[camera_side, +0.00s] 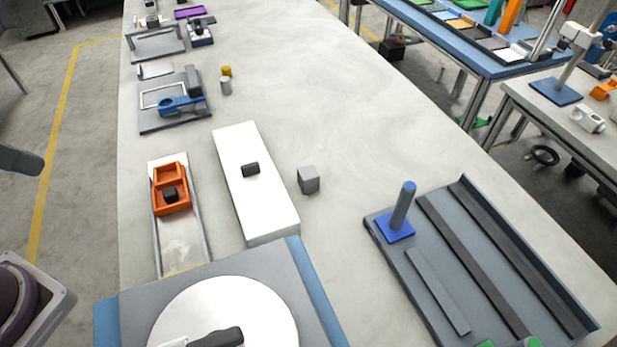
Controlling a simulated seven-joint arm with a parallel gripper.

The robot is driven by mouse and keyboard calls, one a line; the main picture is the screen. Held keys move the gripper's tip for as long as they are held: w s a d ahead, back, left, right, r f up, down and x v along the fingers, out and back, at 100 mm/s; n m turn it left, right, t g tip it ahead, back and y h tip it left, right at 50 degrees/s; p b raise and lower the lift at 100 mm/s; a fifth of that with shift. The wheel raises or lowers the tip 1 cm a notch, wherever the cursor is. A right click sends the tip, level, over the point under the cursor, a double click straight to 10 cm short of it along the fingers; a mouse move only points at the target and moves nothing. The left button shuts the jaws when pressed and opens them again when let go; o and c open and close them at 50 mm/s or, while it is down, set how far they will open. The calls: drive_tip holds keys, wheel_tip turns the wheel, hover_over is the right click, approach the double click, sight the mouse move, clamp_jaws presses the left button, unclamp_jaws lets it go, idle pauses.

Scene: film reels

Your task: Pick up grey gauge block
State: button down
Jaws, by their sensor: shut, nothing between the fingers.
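The grey gauge block (308,181) is a small cube-like block on the pale tabletop, just right of a long white block (262,203). It stands apart from the white block, with bare table around it. My gripper does not show in this view, so nothing is seen touching the gauge block.
A small black piece (251,169) lies on the white block. An orange two-part tray (170,178) sits on a rail at left. A grey fixture (440,258) with a blue-based post (399,212) stands at right. A white disc (232,309) lies in front. Table beyond the gauge block is clear.

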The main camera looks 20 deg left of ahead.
idle(0.3)
drive_tip(key=c, duration=0.8)
unclamp_jaws()
drive_tip(key=shift+c, duration=0.2)
